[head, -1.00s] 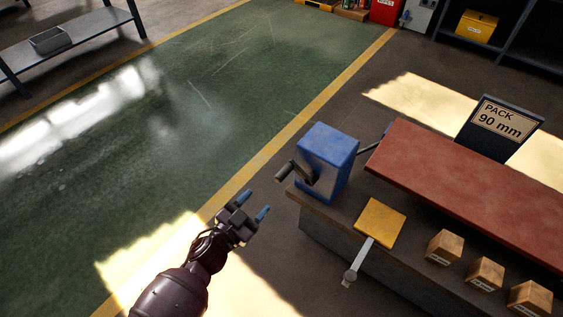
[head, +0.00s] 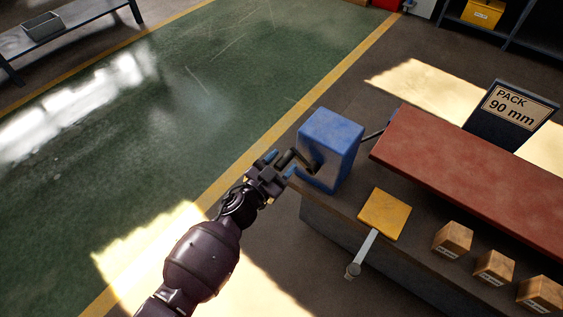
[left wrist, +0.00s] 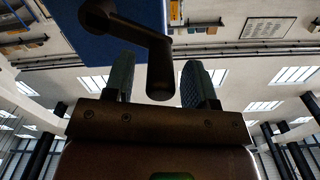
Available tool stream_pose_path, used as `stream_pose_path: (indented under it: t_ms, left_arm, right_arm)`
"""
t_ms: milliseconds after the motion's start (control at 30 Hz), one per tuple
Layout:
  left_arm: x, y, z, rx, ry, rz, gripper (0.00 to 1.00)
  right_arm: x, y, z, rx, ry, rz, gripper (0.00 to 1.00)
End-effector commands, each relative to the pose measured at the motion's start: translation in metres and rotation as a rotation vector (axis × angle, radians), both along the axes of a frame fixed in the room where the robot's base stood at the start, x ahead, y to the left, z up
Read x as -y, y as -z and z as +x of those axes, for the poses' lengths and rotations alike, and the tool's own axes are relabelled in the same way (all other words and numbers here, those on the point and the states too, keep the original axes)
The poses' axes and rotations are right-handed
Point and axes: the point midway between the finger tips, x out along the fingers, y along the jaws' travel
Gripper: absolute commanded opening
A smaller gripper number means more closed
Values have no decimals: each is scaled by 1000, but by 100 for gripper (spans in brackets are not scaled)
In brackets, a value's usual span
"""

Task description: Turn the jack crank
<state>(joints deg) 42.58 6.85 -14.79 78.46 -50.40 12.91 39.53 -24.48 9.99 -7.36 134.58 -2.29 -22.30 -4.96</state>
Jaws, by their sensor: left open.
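The jack is a blue box (head: 334,140) at the left end of the workbench; its blue face also fills the top of the left wrist view (left wrist: 75,30). The dark jack crank (head: 300,156) sticks out from the box's left side. In the left wrist view the crank (left wrist: 130,32) runs from its hub to a round handle end. My left gripper (head: 281,164) is open at the crank. Its two blue fingers stand on either side of the handle (left wrist: 160,80), with gaps showing in the left wrist view. My right gripper is not in view.
A long red beam (head: 470,175) lies right of the jack. A yellow pad with a lever (head: 384,214) and several wooden blocks (head: 453,239) sit along the bench's front. A sign reading "PACK 90 mm" (head: 513,108) stands behind. The green floor at left is clear.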

Motion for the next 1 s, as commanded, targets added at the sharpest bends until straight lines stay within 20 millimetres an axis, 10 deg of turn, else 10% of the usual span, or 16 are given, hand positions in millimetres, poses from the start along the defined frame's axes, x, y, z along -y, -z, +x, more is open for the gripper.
stream_pose_path:
  t_ms: [333,667,1000]
  left_arm:
    - [2,0,2,0,0,0,51]
    - [1,0,2,0,0,0,1]
    - [-1,-1,2,6,0,8,0]
  right_arm:
    - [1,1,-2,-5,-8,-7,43]
    - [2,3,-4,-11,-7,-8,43]
    - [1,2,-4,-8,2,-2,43]
